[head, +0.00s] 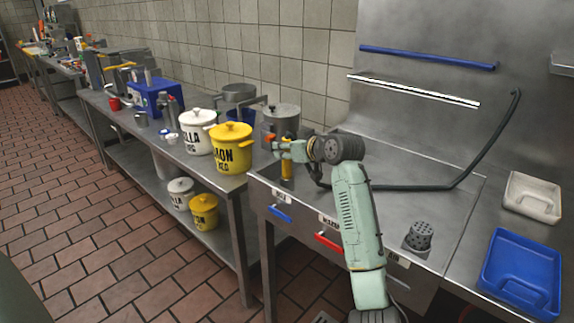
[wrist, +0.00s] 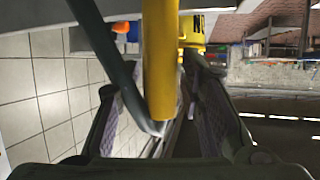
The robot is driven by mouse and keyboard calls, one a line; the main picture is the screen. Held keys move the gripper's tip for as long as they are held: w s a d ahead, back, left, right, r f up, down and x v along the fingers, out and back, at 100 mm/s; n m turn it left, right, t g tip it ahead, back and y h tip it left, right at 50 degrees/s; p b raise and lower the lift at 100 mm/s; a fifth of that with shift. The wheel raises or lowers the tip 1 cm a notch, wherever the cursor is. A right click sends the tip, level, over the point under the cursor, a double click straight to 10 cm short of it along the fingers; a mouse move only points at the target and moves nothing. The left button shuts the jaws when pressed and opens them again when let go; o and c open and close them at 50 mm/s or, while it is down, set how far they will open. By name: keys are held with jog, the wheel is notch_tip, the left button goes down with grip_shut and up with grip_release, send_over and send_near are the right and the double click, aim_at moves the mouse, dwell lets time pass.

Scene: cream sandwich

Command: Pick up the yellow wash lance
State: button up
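The yellow wash lance (head: 287,171) stands roughly upright at the left end of the steel sink counter, beside the dark hose. My gripper (head: 283,147) is at its upper part, seen small in the head view. In the wrist view the yellow lance (wrist: 160,60) runs between my two fingers (wrist: 155,100), with space visible beside it. The fingers look open around the lance, not closed on it. A dark grey hose (wrist: 105,60) passes on the left and meets the lance's lower end in the picture. The exact finger contact is hidden in the head view.
A yellow pot (head: 231,148) and a white pot (head: 196,135) stand on the bench to the left. A steel pot (head: 281,121) is close behind my gripper. The hose (head: 470,165) crosses the counter. A blue tray (head: 522,273) and white tray (head: 532,198) lie right.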

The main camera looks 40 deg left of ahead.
grip_shut()
dwell(0.6)
